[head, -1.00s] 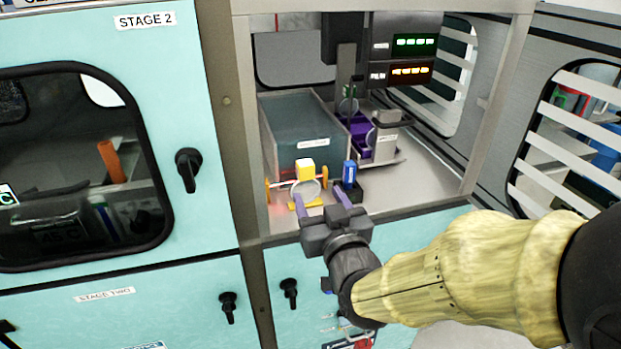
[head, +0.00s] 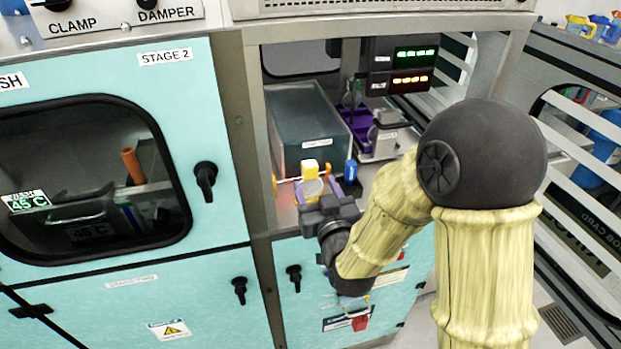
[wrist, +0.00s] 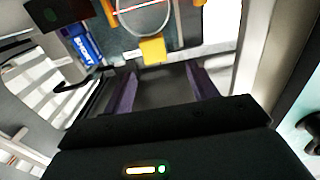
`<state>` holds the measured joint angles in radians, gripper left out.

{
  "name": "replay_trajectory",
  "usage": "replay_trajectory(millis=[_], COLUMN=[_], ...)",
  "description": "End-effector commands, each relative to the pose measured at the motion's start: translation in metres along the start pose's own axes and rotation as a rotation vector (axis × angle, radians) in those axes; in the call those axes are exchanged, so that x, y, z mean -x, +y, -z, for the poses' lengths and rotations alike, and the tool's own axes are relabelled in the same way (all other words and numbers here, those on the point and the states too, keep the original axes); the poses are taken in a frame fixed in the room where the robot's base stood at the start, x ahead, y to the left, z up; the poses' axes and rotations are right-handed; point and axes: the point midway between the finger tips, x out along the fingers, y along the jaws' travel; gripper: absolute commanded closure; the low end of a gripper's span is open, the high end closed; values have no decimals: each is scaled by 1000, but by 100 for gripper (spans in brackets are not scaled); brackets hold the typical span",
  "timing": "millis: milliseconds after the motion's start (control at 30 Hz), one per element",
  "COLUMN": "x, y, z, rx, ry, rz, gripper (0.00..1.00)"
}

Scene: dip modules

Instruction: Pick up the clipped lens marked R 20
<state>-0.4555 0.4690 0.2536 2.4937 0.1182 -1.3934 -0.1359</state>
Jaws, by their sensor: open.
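A round clear lens (head: 312,188) with a yellow clip (head: 311,167) stands upright at the front of the open bay. In the wrist view the lens ring (wrist: 145,17) is at the top, cut off by the frame, with a yellow tab (wrist: 152,49) at its lower edge. No R 20 marking is readable. My gripper (head: 321,189) is open at the bay's front, its purple fingers apart and empty. In the wrist view the fingers (wrist: 161,72) point towards the lens, with a gap short of the yellow tab.
A blue block (head: 350,172) stands just right of the lens. Orange posts flank it, with a thin red line across. A grey translucent box (head: 312,125) and a purple tray (head: 361,133) lie behind. The bay's left frame post (head: 250,140) is close.

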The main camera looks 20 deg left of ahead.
Motion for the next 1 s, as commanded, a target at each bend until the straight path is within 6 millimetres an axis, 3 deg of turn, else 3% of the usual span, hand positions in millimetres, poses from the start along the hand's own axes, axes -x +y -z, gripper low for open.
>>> replay_trajectory(millis=[100,267,733,1000], x=[-23,-44,-52,-83], y=[0,1,2,8], z=[3,2,1,3], rx=[-1,-1,-1,-1], ry=[-1,0,0,-1], rz=[-1,-1,-2,-1], gripper=[42,42,42,42])
